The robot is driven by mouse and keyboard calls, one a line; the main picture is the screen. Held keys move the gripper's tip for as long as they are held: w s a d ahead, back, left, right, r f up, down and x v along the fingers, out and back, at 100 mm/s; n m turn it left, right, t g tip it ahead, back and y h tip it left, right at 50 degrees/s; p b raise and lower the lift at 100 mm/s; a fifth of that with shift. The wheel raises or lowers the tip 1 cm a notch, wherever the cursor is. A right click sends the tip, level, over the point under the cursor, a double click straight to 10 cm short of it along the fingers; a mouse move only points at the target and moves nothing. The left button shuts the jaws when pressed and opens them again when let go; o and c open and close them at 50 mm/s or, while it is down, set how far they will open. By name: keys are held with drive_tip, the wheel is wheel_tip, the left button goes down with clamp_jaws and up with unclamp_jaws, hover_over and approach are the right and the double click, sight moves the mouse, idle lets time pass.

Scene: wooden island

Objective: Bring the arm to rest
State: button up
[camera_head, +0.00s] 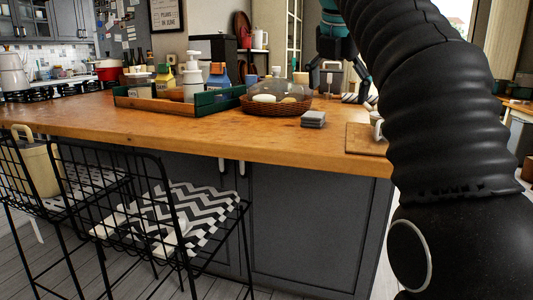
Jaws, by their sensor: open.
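My arm, in a black ribbed sleeve (430,100), fills the right side of the head view and reaches up and over the wooden island (215,132). My gripper (340,88), dark with teal parts, hangs over the far right part of the island. Its fingers are spread apart, and I see nothing held between them. Part of the wrist is hidden behind the sleeve or cut off by the top edge.
A wicker basket (262,107) with a clear dome, stacked grey coasters (313,119) and a green-sided wooden tray (150,104) stand on the island. A cutting board (365,142) lies beside my arm. Black wire stools (165,205) stand in front. The island's front left top is clear.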

drive_tip(key=w+a+f+m, duration=0.1)
drive_tip(key=w+f+m, duration=0.3)
drive_tip(key=f+m, duration=0.3)
drive_tip(key=s+f+m+y, duration=0.1)
drive_tip(key=s+f+m, duration=0.2)
drive_tip(key=f+m, duration=0.65)
drive_tip(key=s+d+f+m, duration=0.1)
drive_tip(key=s+f+m, duration=0.4)
drive_tip(key=s+f, duration=0.5)
drive_tip(key=s+d+f+m, duration=0.1)
drive_tip(key=s+f+m, duration=0.5)
drive_tip(key=s+f, duration=0.4)
drive_tip(key=s, duration=0.5)
drive_tip(key=shift+s+d+y, duration=0.3)
drive_tip(key=shift+s+d, duration=0.05)
drive_tip(key=shift+d, duration=0.05)
drive_tip(key=shift+f+m, duration=0.1)
drive_tip(key=shift+m, duration=0.15)
